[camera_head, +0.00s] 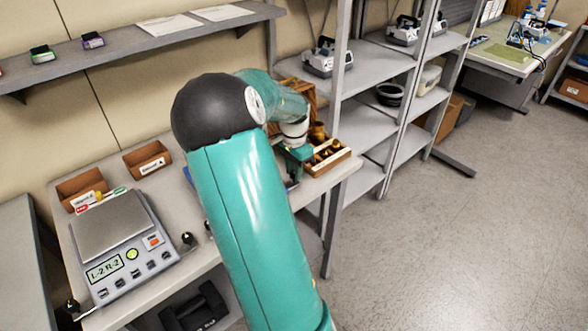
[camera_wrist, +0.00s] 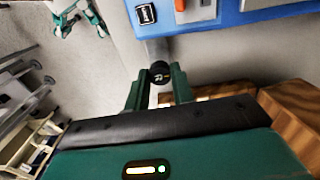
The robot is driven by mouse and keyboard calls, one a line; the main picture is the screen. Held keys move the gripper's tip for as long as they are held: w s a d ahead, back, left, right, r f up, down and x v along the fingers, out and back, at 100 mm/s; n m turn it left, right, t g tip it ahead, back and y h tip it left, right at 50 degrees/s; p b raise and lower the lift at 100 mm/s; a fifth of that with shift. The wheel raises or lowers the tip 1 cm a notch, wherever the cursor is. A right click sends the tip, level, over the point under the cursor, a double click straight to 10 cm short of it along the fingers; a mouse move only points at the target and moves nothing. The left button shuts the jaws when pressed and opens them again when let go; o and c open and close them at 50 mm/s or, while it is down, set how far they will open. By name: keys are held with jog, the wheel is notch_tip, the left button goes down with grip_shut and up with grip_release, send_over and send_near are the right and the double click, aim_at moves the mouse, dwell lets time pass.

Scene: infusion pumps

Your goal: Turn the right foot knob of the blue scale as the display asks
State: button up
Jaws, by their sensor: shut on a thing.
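The blue scale (camera_wrist: 225,14) shows along the top of the wrist view, with a grey panel, a black-and-white button and an orange-red button. Its black right foot knob (camera_wrist: 160,72), with a pale mark, sits on a short arm below its edge. My gripper (camera_wrist: 158,88) has its two green fingers on either side of this knob and is shut on it. In the head view my gripper (camera_head: 297,158) is beside a wooden weight box. My arm hides nearly all of the blue scale there; its display cannot be read in either view.
A grey scale (camera_head: 112,235) with a lit display and black foot knobs stands on the bench at left. Two brown bins (camera_head: 147,158) stand behind it. The wooden box (camera_head: 335,162) with brass weights lies close to my gripper. Metal shelves (camera_head: 372,95) stand right; floor is open beyond.

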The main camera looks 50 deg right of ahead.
jog(key=n, duration=0.8)
jog(key=shift+n, duration=0.3)
dwell(0.5)
jog(key=o, duration=1)
notch_tip(320, 180, up, 14)
